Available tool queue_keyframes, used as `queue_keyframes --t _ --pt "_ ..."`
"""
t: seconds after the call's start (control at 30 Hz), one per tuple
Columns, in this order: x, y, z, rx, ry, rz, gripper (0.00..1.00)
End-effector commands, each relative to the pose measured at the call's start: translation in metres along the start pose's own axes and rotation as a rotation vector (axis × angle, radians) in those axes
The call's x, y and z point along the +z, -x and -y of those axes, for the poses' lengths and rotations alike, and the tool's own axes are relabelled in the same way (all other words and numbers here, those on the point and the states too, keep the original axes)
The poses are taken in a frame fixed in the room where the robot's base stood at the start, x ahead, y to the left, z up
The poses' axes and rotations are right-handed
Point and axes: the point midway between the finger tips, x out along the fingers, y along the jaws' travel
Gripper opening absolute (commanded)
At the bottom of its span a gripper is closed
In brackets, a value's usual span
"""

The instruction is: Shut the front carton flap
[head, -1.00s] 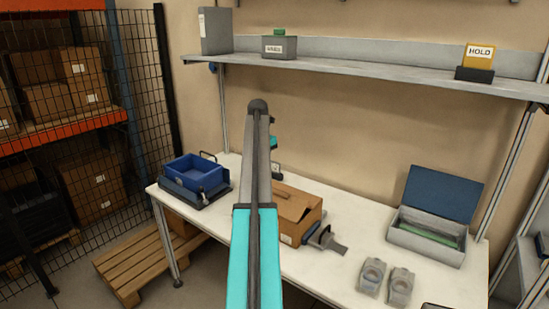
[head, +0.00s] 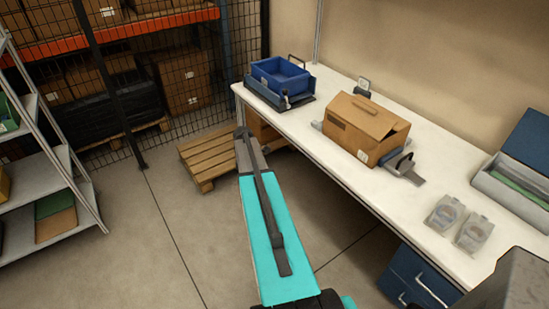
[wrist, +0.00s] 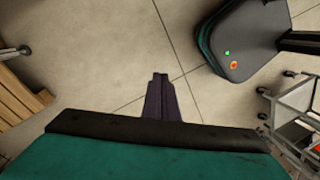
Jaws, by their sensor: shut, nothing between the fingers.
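The brown carton (head: 352,137) stands on the white workbench in the head view, held between grey metal pieces at its ends. Its top flaps (head: 368,110) look partly raised, with a gap along one edge. I cannot tell clearly which of them is the front flap. My gripper (wrist: 160,77) shows in the wrist view with its dark fingers together and empty, over bare floor. It is off the bench, well away from the carton. The carton is not in the wrist view. In the head view my arm hides the gripper's fingers.
On the workbench (head: 315,118), a blue bin (head: 279,75) stands left of the carton. A wooden pallet (head: 205,160) lies on the floor left of the bench.

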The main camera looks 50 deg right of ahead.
Motion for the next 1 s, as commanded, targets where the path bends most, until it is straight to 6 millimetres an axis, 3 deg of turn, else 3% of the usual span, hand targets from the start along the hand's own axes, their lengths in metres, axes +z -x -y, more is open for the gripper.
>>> queue_keyframes --t 0.03,0.2,0.5,0.77,1.0 --pt "-0.016 -0.024 0.020 -0.014 -0.019 0.008 0.00" --pt "-0.059 -0.085 0.073 -0.046 -0.114 0.036 0.00" --pt "-0.108 -0.181 0.179 -0.085 -0.286 0.106 0.00" --pt "-0.119 -0.252 0.273 -0.096 -0.438 0.186 0.00" --pt "-0.108 -0.306 0.358 -0.080 -0.578 0.268 0.00"
